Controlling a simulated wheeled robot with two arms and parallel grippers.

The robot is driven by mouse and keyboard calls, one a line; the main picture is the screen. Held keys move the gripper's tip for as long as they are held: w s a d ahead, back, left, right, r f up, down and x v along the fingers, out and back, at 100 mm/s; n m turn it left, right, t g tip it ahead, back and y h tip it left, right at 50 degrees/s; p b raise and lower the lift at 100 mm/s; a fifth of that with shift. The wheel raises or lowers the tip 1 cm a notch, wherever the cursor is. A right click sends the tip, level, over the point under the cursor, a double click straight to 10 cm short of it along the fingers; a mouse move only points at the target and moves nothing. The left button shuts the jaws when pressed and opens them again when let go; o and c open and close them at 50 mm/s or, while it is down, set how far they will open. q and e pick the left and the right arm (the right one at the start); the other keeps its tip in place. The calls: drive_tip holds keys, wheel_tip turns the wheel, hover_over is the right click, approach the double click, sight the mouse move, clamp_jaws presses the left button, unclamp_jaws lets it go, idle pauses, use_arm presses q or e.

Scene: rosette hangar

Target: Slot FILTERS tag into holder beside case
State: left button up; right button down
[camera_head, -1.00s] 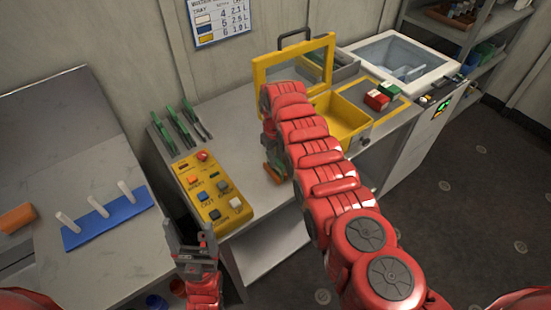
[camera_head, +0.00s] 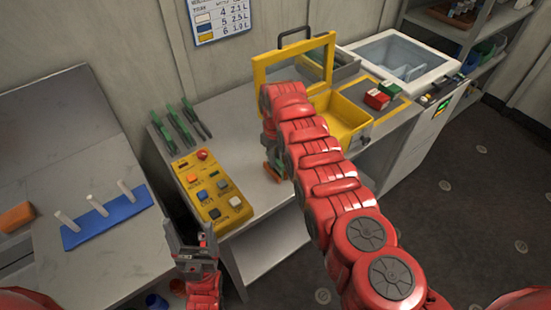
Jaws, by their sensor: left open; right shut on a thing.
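The yellow case (camera_head: 345,120) stands open on the grey bench, its framed clear lid (camera_head: 262,70) raised. My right arm reaches across in front of the case. My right gripper (camera_head: 272,168) points down at the left of the case, partly hidden by the arm. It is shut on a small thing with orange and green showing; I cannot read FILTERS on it. I cannot make out the tag holder; the arm covers part of the area beside the case. My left gripper (camera_head: 189,236) is open and empty at the lower left, in front of the yellow button panel (camera_head: 212,187).
A red box (camera_head: 377,99) and a green box (camera_head: 390,89) sit right of the case. A white-framed clear-lidded unit (camera_head: 400,60) stands behind them. Green-handled tools (camera_head: 180,125) lie at the bench's left. A blue peg rack (camera_head: 105,222) and an orange block (camera_head: 16,217) are far left.

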drive_tip(key=shift+f, duration=0.1)
idle(0.7)
drive_tip(key=c, duration=0.7)
unclamp_jaws()
drive_tip(key=shift+c, duration=0.2)
